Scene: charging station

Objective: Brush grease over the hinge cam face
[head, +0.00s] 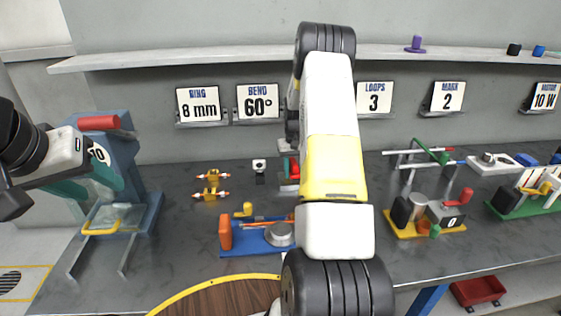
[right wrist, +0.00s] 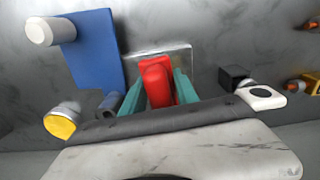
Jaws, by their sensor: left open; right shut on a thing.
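My right gripper (right wrist: 158,92) is shut on a red block-like thing (right wrist: 157,80), with a teal finger on each side. A pale plate-like surface shows behind the red thing. In the head view my right arm hides this gripper; a red and grey piece (head: 291,168) shows at the arm's left edge. My left gripper (head: 92,182) is open, its teal fingers apart in front of the blue machine (head: 122,150); I cannot tell whether it touches it. I cannot make out a grease brush or the hinge cam face for certain.
A blue fixture (head: 240,249) with an orange handle stands mid-bench. Orange and yellow parts (head: 212,185) and a black block (head: 260,178) lie behind it. A yellow-based fixture (head: 410,229) stands right of my arm. The right wrist view shows a blue plate (right wrist: 95,50).

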